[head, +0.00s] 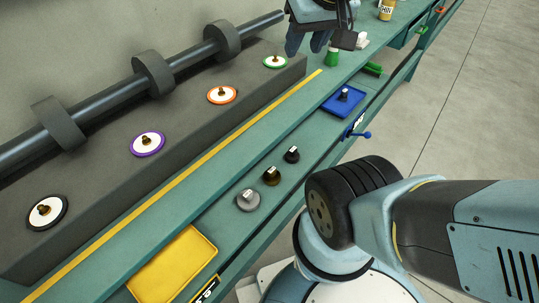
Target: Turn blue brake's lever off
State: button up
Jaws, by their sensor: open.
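A blue lever (360,134) with a small round end sticks out from the bench's front edge, beside a small blue plate with a pale marking. Just above it, a blue square pad (344,100) with a dark knob on it lies on the bench top. Which of its positions the lever stands in, I cannot tell. My gripper (306,44) is at the top middle, open and empty, above the far part of the bench. It is apart from the lever, farther back and to the left.
Three knobs, silver (248,200), brown (271,175) and black (291,154), stand along the bench edge. A yellow tray (172,266) is nearer. Green and white items (332,57) stand near my gripper. A dark block (130,150) with several coloured discs and a rail lies left. Open floor lies right.

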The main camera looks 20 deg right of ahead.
aim_at(367, 135)
jog(key=z, duration=1.35)
